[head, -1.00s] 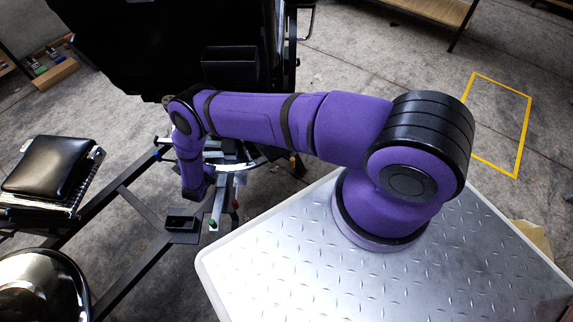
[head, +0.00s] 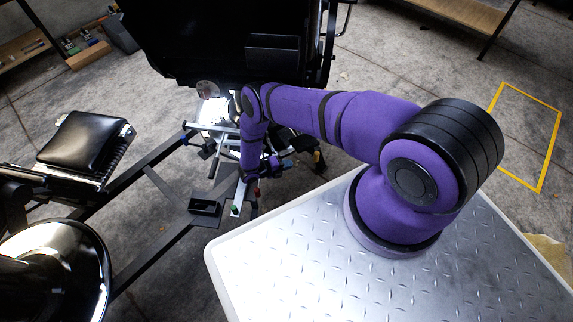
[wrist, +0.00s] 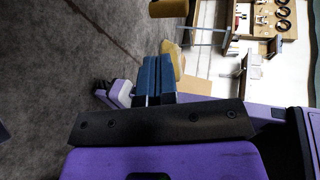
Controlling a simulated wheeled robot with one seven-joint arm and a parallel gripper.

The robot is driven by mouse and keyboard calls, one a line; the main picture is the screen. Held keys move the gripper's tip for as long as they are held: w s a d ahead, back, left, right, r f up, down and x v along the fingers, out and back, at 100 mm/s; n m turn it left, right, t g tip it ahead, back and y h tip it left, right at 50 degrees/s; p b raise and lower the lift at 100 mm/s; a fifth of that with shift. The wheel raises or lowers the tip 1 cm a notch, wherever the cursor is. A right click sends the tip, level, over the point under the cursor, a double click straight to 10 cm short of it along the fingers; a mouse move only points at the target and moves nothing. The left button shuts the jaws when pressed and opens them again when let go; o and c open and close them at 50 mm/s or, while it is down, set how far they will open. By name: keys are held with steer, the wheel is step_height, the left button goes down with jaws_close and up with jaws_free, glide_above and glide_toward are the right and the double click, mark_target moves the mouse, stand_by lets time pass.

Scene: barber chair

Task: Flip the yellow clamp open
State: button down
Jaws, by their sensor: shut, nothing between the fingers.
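In the wrist view my gripper (wrist: 157,66) shows as two blue fingers pressed together, shut and empty. A yellow piece (wrist: 174,58), likely the yellow clamp, shows right behind the fingertips. Its lower part is hidden by the fingers, and I cannot tell whether they touch it. A second orange-yellow piece (wrist: 168,9) shows farther off at the top edge. In the head view my gripper (head: 284,163) is low beside the chair's metal frame; the yellow clamp cannot be made out there.
The black barber chair (head: 225,45) stands behind my arm. Dark frame bars (head: 155,180) run low to the left, with a black footrest pad (head: 82,139) and a shiny round bowl (head: 50,270). A small green knob (head: 234,210) is close to my wrist.

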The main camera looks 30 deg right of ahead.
glide_toward(314, 159)
steer(key=x, duration=0.5)
steer(key=shift+w+d, duration=0.1)
steer(key=shift+w, duration=0.05)
steer(key=shift+d, duration=0.9)
